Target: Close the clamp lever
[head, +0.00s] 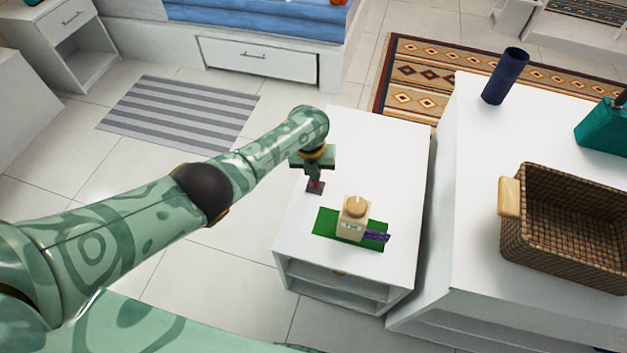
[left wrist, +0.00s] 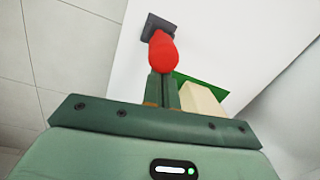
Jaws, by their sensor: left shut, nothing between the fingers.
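The clamp has a dark base plate (head: 315,188) near the left edge of the white table, and the plate also shows in the left wrist view (left wrist: 159,25). Its red lever (left wrist: 162,52) extends from the plate toward my fingers in the left wrist view; only a small red part shows in the head view, the rest hidden by my gripper. My left gripper (head: 314,180) is over the clamp, its fingers shut together with nothing between them. The fingertips look close to or against the red lever; I cannot tell if they touch. My right gripper is not in view.
A green mat (head: 325,219) on the white table (head: 385,150) holds a beige wooden-topped object (head: 354,219) and a purple item (head: 376,237), right of the clamp. A taller white cabinet (head: 475,200) with a wicker basket (head: 563,228) stands to the right. The table's far part is clear.

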